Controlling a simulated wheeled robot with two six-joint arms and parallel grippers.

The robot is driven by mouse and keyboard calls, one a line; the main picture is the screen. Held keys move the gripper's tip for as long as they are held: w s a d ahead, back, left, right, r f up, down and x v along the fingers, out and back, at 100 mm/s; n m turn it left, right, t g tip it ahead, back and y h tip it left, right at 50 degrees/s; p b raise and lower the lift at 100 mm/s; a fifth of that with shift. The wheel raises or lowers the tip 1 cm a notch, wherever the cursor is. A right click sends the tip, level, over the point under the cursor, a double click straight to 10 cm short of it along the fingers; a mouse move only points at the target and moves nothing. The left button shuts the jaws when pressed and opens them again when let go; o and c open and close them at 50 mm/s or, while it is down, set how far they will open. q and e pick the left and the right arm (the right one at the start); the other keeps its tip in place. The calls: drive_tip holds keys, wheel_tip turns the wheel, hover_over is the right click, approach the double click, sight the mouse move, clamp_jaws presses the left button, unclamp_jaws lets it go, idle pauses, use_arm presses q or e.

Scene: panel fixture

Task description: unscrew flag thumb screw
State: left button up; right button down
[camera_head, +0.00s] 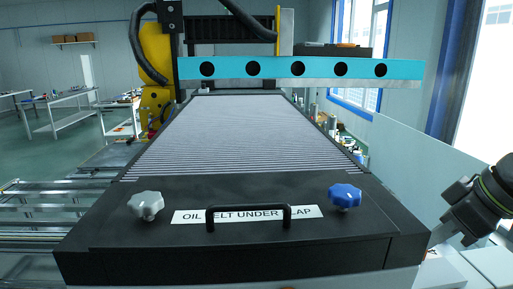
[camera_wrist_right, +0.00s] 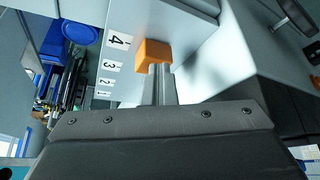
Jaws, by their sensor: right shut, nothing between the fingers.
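An orange block-like piece (camera_wrist_right: 153,52) shows in the right wrist view, beside the label "4" on a pale panel (camera_wrist_right: 125,72). It may be the flag thumb screw, but its shape is too hidden to tell. My right gripper (camera_wrist_right: 160,72) is shut and empty, its fingertips right at the near side of the orange piece in the picture. I cannot tell whether they touch it. In the head view my right wrist (camera_head: 480,205) is at the right edge. My left gripper is not in view.
A black machine cover carries a grey knob (camera_head: 146,205), a blue knob (camera_head: 345,196) and a black handle (camera_head: 248,208). A cyan beam (camera_head: 300,70) spans behind. Labels numbered 1 to 4 run along the pale panel. A blue bin (camera_wrist_right: 52,40) lies beyond it.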

drive_tip(key=shift+w, duration=0.1)
drive_tip(key=shift+d+b, duration=0.15)
drive_tip(key=shift+b, duration=0.15)
idle(0.4)
drive_tip(key=shift+w+d+b, duration=0.15)
drive_tip(key=shift+d+b, duration=0.15)
drive_tip(key=shift+b, duration=0.1)
drive_tip(key=shift+w+d+r, duration=0.1)
drive_tip(key=shift+w+d, duration=0.2)
drive_tip(key=shift+d, duration=0.05)
idle(0.4)
